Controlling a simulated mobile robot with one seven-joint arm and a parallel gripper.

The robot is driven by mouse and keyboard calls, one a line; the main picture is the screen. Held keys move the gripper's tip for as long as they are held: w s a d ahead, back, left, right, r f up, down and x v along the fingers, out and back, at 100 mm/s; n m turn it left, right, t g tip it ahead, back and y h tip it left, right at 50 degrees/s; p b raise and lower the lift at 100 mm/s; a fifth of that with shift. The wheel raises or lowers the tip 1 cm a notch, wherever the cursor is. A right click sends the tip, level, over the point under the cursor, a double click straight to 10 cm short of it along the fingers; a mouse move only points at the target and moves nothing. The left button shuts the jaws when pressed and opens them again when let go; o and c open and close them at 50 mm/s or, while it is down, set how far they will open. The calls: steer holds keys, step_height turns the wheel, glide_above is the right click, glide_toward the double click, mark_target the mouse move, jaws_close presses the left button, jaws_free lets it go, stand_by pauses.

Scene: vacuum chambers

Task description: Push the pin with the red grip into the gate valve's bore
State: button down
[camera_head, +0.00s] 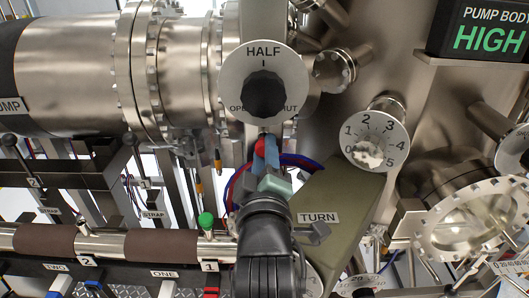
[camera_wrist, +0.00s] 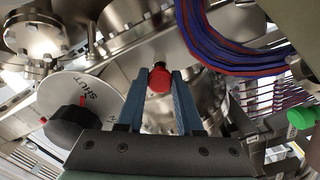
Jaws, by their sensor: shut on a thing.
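The pin's red grip (camera_wrist: 159,80) is between the blue fingertips of my gripper (camera_wrist: 160,72) in the wrist view. A short dark end shows just beyond the red grip. In the head view the red grip (camera_head: 260,148) shows at my gripper's tips (camera_head: 268,154), just below the gate valve's round dial (camera_head: 239,82). The dial carries HALF at its top and a black knob. My gripper is shut on the red grip. The bore cannot be made out, nor whether the pin is in it.
A numbered dial (camera_head: 375,140) and an olive box labelled TURN (camera_head: 335,205) stand to the right. Blue and red cables (camera_wrist: 225,45) run close to my fingers' right. A green knob (camera_head: 206,220) is at lower left. Steel piping (camera_head: 65,75) fills the upper left.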

steer(key=shift+w, duration=0.75)
stand_by(0.5)
steer(key=shift+c, duration=2.4)
jaws_free()
steer(key=shift+s, duration=0.1)
steer(key=s, duration=0.6)
steer(key=shift+s, duration=0.4)
